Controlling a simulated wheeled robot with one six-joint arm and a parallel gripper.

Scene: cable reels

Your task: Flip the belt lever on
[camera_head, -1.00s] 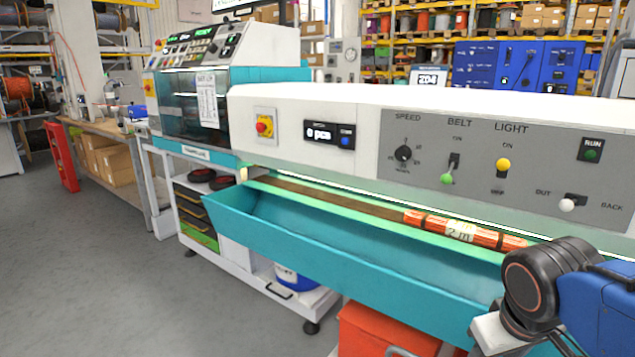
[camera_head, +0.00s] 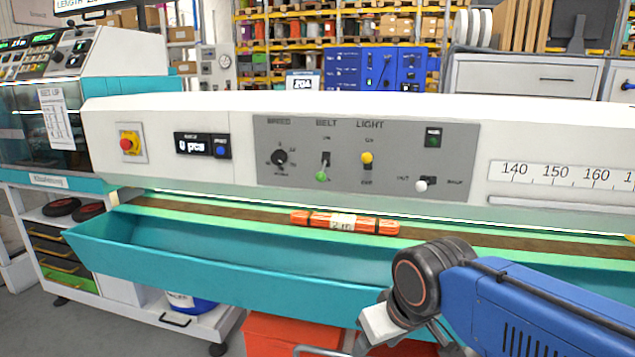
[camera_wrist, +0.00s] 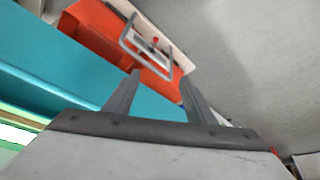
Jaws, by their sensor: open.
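The belt lever (camera_head: 322,168) is on the grey control panel (camera_head: 400,140), under the word BELT. Its green knob hangs at the lower end, below the ON mark. My gripper is open and empty in the wrist view (camera_wrist: 161,86), with two grey fingers apart. It points down past the teal trough (camera_wrist: 60,85) toward the orange bin (camera_wrist: 110,35). In the head view my arm is at the lower right, below and to the right of the lever and well apart from it; the fingertips are not clearly seen there.
The speed knob (camera_head: 279,157), yellow light lever (camera_head: 366,158) and white OUT/BACK lever (camera_head: 421,185) sit near the belt lever. A red emergency button (camera_head: 127,144) is farther left. An orange cable bundle (camera_head: 345,222) lies on the belt. The teal trough (camera_head: 215,262) juts out in front.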

